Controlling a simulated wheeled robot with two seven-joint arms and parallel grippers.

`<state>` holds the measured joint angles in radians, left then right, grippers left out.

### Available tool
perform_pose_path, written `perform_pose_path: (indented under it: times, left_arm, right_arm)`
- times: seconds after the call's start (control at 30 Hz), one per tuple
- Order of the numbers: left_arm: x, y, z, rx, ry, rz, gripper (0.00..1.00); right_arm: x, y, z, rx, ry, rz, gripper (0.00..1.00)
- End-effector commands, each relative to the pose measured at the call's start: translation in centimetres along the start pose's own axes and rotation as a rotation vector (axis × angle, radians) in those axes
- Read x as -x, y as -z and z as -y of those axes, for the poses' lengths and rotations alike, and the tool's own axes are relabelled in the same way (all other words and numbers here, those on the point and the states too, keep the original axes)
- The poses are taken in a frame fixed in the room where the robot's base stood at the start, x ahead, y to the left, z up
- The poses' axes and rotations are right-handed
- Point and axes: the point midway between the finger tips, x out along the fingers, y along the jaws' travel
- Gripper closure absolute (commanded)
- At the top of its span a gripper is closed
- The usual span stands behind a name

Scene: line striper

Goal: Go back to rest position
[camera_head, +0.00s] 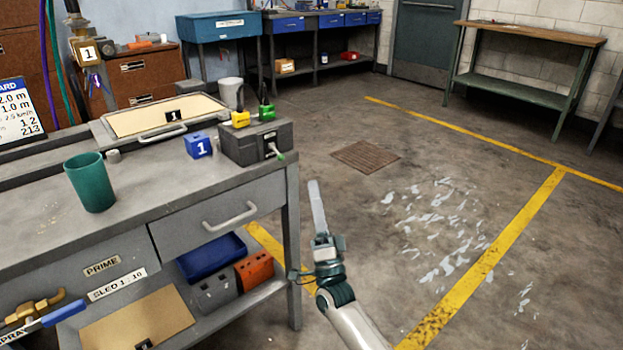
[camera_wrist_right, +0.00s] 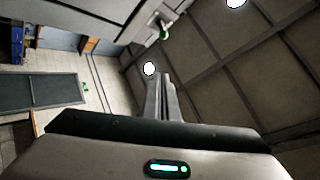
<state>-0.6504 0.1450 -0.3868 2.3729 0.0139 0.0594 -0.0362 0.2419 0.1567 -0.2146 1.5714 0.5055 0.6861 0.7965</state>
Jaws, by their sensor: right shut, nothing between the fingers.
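My right gripper (camera_head: 318,207) is in the head view, to the right of the grey workbench (camera_head: 250,165) and over the concrete floor. Its fingers are together, pointing up and away, with nothing between them. In the right wrist view the closed fingers (camera_wrist_right: 164,98) point toward the ceiling and the far wall, and nothing is held. My right arm reaches in from the bottom edge of the head view. My left gripper is not in view.
On the bench stand a green cup (camera_head: 90,182), a blue block marked 1 (camera_head: 198,146) and a grey box (camera_head: 255,143). Open floor with yellow lines (camera_head: 500,244) lies to the right. A wooden-topped table (camera_head: 530,33) stands at the back right.

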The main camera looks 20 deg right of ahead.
Motion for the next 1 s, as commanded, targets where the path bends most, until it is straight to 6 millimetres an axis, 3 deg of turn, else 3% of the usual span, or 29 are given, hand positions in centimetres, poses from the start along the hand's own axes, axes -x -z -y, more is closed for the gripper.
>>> perform_pose_path:
  times: [0.73, 0.87, 1.0]
  left_arm:
    - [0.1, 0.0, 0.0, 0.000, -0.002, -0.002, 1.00]
    - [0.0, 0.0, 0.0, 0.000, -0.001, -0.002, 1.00]
    - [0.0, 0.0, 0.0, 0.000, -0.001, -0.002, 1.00]
  right_arm:
    - [1.2, -0.3, 0.2, 0.011, -0.005, 0.011, 1.00]
    - [3.2, -1.3, 0.9, 0.053, -0.021, 0.052, 1.00]
    - [7.0, -3.3, 2.5, 0.141, -0.048, 0.137, 1.00]
